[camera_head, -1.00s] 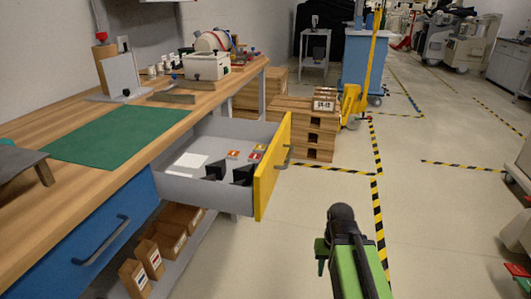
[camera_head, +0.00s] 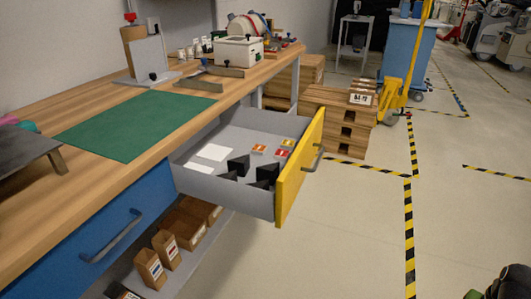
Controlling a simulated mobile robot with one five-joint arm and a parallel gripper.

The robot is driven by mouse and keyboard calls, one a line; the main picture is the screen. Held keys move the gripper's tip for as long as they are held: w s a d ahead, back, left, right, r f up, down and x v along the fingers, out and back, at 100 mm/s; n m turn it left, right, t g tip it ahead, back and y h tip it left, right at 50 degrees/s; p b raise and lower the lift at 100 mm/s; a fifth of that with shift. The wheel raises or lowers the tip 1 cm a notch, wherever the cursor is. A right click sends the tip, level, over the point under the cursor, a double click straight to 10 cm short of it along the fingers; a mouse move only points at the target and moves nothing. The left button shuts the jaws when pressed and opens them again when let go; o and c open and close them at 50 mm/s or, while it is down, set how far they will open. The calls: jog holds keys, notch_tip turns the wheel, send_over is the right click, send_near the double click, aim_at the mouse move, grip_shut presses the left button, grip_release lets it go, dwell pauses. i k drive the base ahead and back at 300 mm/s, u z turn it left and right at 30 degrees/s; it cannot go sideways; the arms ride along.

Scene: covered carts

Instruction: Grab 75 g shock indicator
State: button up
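Several small coloured labels that look like shock indicators lie flat in the open drawer with the yellow front (camera_head: 299,168). One is orange (camera_head: 258,149), one is red (camera_head: 281,153) and one is yellow-orange (camera_head: 288,143). Their print is too small to read, so I cannot tell which is the 75 g one. Only a dark joint of my arm with a bit of green shows in the lower right corner. My gripper's fingers are not visible, and the arm is well apart from the drawer.
White cards (camera_head: 214,152) and black angled pieces (camera_head: 238,165) share the drawer. The wooden bench (camera_head: 50,115) carries a green mat (camera_head: 135,127). A closed blue drawer (camera_head: 105,240) is at left. The floor right of the drawer is clear.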

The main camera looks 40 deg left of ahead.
aim_at(260, 149)
jog(key=u, duration=0.05)
jog(key=i, duration=3.6)
jog(key=z, duration=5.9)
jog(key=i, duration=0.15)
jog(key=z, duration=3.6)
jog(key=k, duration=0.25)
jog(key=u, duration=2.8)
jog(key=k, duration=0.15)
jog(key=z, duration=0.1)
jog(key=i, duration=0.5)
jog(key=u, duration=0.05)
